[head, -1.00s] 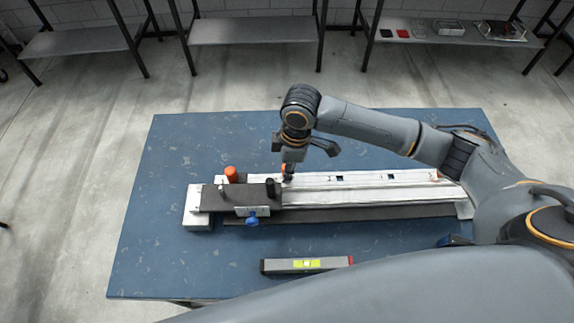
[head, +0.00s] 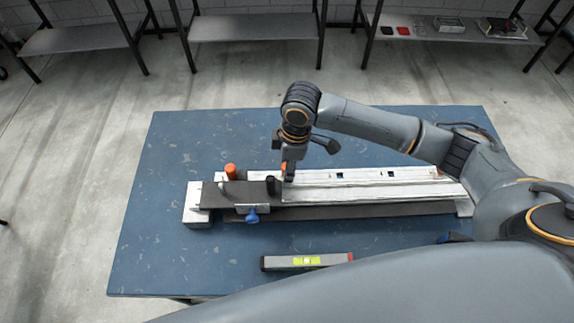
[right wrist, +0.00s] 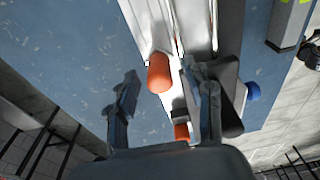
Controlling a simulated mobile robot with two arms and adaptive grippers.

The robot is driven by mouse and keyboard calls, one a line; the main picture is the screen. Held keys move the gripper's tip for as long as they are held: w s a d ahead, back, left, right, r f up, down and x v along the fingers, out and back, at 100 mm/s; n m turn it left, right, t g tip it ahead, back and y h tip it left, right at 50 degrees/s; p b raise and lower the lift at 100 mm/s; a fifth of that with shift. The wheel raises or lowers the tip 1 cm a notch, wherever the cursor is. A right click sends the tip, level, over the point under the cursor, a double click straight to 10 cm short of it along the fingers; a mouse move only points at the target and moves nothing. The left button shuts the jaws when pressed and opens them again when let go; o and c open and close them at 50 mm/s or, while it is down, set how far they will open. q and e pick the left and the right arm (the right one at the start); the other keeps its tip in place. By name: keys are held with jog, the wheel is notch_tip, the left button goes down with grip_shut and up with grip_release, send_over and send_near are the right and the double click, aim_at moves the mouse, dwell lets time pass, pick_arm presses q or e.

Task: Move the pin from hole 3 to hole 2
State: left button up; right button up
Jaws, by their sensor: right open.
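In the head view a long pale rail (head: 365,190) lies across the blue table, with dark square holes in its far strip. My right gripper (head: 288,176) points down at the rail's left part, beside the dark end block. An orange pin (head: 284,168) shows only as a sliver behind it. In the right wrist view this orange pin (right wrist: 159,72) stands between the two spread fingers of my right gripper (right wrist: 160,80), with a gap to the left finger; contact with the right finger cannot be told. Hole numbers are not readable.
A grey level (head: 306,262) lies nearer. The table (head: 165,250) is clear at left.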

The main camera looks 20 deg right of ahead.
notch_tip(320, 180, up, 11)
jog(key=d, duration=0.1)
jog(key=shift+s+d+r, duration=0.15)
jog(key=shift+s+r, duration=0.05)
dwell(0.5)
